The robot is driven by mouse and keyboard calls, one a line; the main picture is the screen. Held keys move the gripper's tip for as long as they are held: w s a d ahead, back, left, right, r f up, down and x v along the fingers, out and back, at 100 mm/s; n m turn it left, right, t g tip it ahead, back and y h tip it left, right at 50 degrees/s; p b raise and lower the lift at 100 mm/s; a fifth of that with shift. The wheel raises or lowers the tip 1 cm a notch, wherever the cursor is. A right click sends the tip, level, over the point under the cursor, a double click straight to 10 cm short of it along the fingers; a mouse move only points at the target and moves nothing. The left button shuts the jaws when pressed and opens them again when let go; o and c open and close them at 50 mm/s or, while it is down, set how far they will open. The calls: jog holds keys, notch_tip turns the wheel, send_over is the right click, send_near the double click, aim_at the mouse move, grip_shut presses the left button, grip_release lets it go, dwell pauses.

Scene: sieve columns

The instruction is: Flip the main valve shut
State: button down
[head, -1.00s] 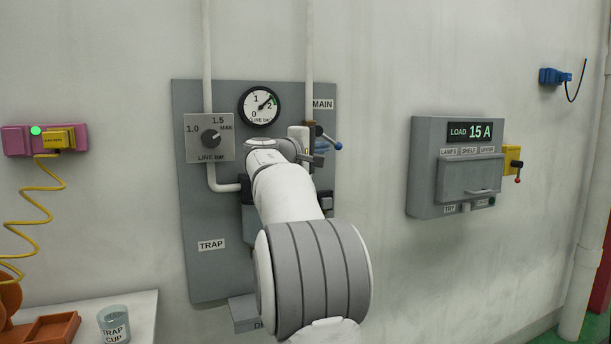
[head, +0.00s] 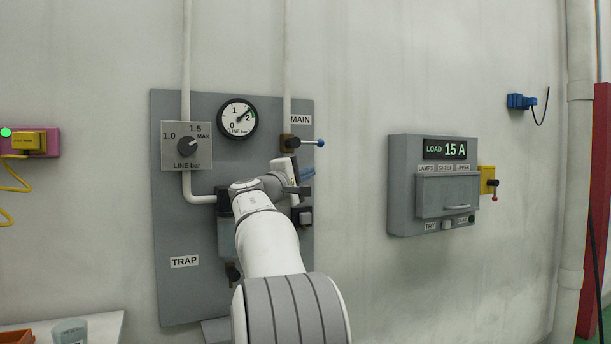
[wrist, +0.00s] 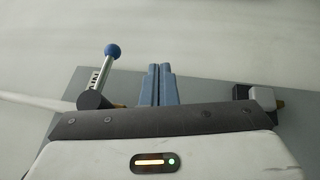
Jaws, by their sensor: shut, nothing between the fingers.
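The main valve's lever (head: 308,142) is a short metal rod with a blue ball knob, at the upper right of the grey panel beside the MAIN label. It points right, about level, crosswise to the vertical pipe above it. In the wrist view the lever (wrist: 108,70) stands left of my fingers with a clear gap. My gripper (head: 306,173) is just below the lever in the head view. In the wrist view my gripper's blue fingers (wrist: 160,84) are together, with nothing between them, apart from the lever.
A pressure gauge (head: 237,118) and a LINE bar dial (head: 187,146) are left of the valve. A dark square fitting (head: 304,216) is below my gripper. A grey load box (head: 433,185) hangs to the right, with bare wall between it and the panel.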

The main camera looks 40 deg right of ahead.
jog(key=f+v, duration=0.1)
jog(key=v, duration=0.8)
jog(key=shift+s+a+f, duration=0.15)
jog(key=shift+s+f, duration=0.05)
jog(key=shift+f, duration=0.2)
jog(key=s+a+f+m+y+p, duration=0.1)
jog(key=s+a+f+y+p, duration=0.3)
jog(key=s+a+y+p, duration=0.2)
jog(key=s+a+f+m+g+y+p, duration=0.1)
jog(key=s+a+f+y+p, duration=0.4)
jog(key=s+a+p, duration=0.5)
jog(key=s+a+f+m+g+y+p, duration=0.1)
jog(key=s+a+f+y+p, duration=0.3)
jog(key=a, duration=1.2)
jog(key=s+y+p, duration=0.4)
jog(key=p, duration=0.3)
jog(key=shift+a+m+y+p, duration=0.15)
jog(key=shift+m+y+p, duration=0.15)
jog(key=shift+y, duration=0.1)
